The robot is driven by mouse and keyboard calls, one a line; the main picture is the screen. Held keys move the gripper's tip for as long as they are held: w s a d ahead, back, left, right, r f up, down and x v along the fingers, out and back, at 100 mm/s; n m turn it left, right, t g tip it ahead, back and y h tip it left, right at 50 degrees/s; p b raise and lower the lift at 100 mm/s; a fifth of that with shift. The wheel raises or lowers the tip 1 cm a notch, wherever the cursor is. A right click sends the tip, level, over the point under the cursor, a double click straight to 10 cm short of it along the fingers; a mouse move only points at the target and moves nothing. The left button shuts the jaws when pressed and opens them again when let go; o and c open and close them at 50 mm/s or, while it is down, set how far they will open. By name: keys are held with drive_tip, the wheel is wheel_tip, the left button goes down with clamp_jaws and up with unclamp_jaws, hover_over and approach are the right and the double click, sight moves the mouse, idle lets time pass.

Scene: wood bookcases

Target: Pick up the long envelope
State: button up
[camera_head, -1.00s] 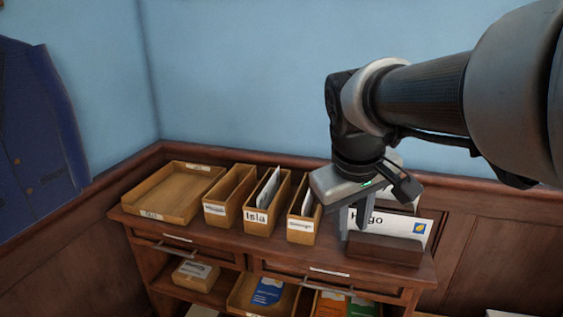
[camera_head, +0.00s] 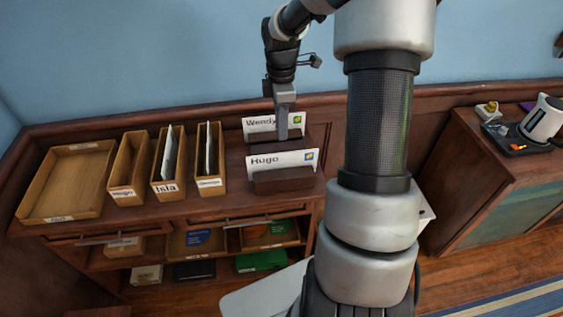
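Two white envelopes stand upright in dark wooden holders at the right of the cabinet top. The front one, marked "Hugo" (camera_head: 280,160), has a blue stamp and looks slightly wider. The rear one, marked "Wendy" (camera_head: 258,125), has a blue-green stamp and is partly covered by my gripper. I cannot tell for sure which is the long one. My gripper (camera_head: 283,135) points down at the Wendy envelope, with its finger overlapping the envelope's middle. The fingers are seen edge-on, so their gap and any contact are hidden.
Left of the holders are narrow wooden bins marked "Hugo" (camera_head: 128,168), "Isla" (camera_head: 167,170) and a third (camera_head: 211,165), the last two holding envelopes. A shallow tray (camera_head: 62,205) is at far left. My arm blocks the view right of the holders. A wall ledge runs behind.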

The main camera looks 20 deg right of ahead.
hover_over(283, 154)
drive_tip(key=f, duration=0.5)
drive_tip(key=shift+w+a+f, duration=0.2)
drive_tip(key=shift+w+f, duration=0.05)
drive_tip(key=shift+f, duration=0.15)
drive_tip(key=shift+s+d+f, duration=0.1)
drive_tip(key=shift+f, duration=1.3)
drive_tip(key=shift+s+d+f, duration=0.1)
drive_tip(key=shift+f, duration=1.25)
clamp_jaws()
